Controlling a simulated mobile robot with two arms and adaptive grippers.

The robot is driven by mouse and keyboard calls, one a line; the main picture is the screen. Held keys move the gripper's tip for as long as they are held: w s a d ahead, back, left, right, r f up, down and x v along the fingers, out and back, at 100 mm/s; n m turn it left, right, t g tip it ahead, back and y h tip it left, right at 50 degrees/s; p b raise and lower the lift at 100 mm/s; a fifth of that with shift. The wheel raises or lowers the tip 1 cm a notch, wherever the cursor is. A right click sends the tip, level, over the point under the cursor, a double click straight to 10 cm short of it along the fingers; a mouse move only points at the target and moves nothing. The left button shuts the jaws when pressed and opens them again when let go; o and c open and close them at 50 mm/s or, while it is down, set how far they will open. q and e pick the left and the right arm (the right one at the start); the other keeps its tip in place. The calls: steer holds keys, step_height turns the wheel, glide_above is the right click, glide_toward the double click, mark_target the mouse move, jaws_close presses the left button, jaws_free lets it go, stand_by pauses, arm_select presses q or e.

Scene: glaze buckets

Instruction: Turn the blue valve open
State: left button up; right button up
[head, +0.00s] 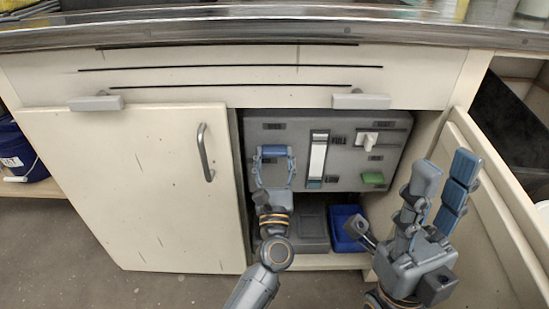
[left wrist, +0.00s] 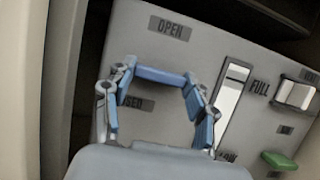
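The blue valve handle (head: 273,151) is a bar lying nearly level on the grey panel in the open cabinet. It also shows in the left wrist view (left wrist: 162,75), below an OPEN label and above a partly hidden label ending in "OSED". My left gripper (head: 273,158) reaches into the cabinet with its fingers spread, one tip at each end of the bar. In the left wrist view the bar spans between the fingertips (left wrist: 158,78); whether they press on it is unclear. My right gripper (head: 443,170) is open and empty, its fingers pointing up at the right.
A blue bin (head: 345,226) stands below. A closed door (head: 130,190) is at left; an open door (head: 490,195) stands beside my right arm.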

arm_select(q)
steer(key=c, duration=0.5)
